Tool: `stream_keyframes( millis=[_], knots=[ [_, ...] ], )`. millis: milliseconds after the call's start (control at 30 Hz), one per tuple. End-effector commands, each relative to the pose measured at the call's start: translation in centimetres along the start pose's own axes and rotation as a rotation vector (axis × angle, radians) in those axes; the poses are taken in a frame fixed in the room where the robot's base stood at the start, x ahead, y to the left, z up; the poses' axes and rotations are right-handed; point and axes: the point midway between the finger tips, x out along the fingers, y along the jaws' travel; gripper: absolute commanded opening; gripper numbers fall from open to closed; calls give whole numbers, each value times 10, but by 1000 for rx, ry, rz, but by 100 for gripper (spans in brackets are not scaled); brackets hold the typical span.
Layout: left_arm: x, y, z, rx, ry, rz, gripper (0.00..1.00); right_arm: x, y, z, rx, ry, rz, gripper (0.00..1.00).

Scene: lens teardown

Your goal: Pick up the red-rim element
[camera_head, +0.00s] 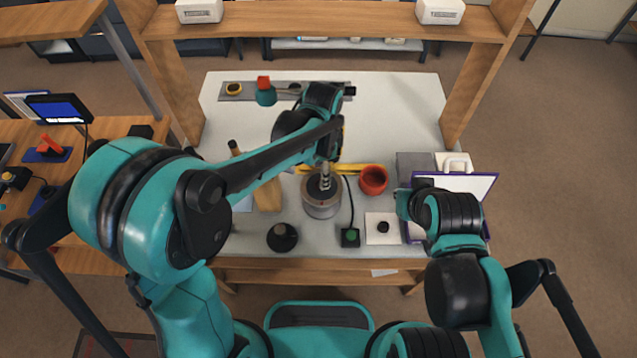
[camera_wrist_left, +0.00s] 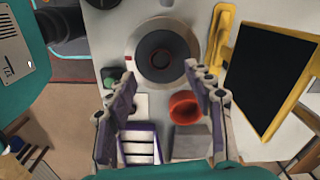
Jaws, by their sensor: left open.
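A silver round holder (camera_head: 322,205) stands near the middle of the table. In the left wrist view the holder (camera_wrist_left: 134,42) has a dark round centre (camera_wrist_left: 160,55) with a faint reddish middle; I cannot tell whether this is the red-rim element. A red-orange cup-shaped piece with a thick rim (camera_head: 373,180) stands right of the holder; it also shows in the left wrist view (camera_wrist_left: 186,108). My left gripper (camera_wrist_left: 160,74) is open and empty, its fingers apart above the holder. My right gripper (camera_head: 408,203) is by the purple-edged case, its fingers mostly hidden.
The purple-edged case (camera_head: 472,184) lies open at the right, with white slots. A white pad with a black knob (camera_head: 383,227), a green-button box (camera_head: 350,237) and a black round piece (camera_head: 282,237) are near the front edge.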

Motion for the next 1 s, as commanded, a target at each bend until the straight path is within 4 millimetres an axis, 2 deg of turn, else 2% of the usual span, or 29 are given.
stream_keyframes(
  millis=[333,567,600,767,1000],
  knots=[
    [48,-1,2,-2,1,-1,53,18,0,13,0,0,0,0],
    [50,0,2,-3,1,-1,53,18,0,12,0,0,0,0],
    [50,0,2,-3,1,-1,50,17,0,12,0,0,0,0],
    [50,0,2,-3,1,-1,10,17,0,12,0,0,0,0],
    [50,0,2,-3,1,-1,9,18,0,12,0,0,0,0]
  ],
)
